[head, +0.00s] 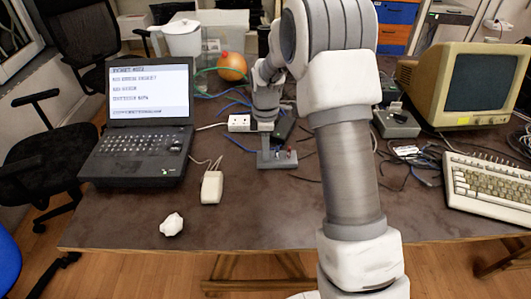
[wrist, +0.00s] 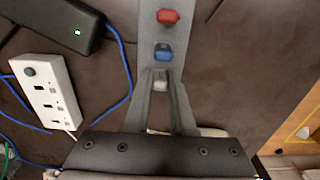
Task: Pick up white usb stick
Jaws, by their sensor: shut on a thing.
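A grey holder (head: 276,164) stands on the table in the head view; its grey strip also shows in the wrist view (wrist: 148,22). A red USB stick (wrist: 168,16) and a blue USB stick (wrist: 163,50) sit in a row on it. The white USB stick (wrist: 160,85) is between my finger tips, in line with the other two and mostly hidden by the fingers. My gripper (wrist: 161,76) is shut on the white stick, right at the holder. In the head view my gripper (head: 265,140) hides the stick. I cannot tell whether the stick is clear of the holder.
A white power strip (wrist: 45,92) and a black box (wrist: 55,22) with a green light lie left of the gripper, with blue cables around. An open laptop (head: 140,125), a white mouse (head: 211,187) and crumpled paper (head: 172,224) are left. A monitor (head: 465,85) and keyboard (head: 488,188) are right.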

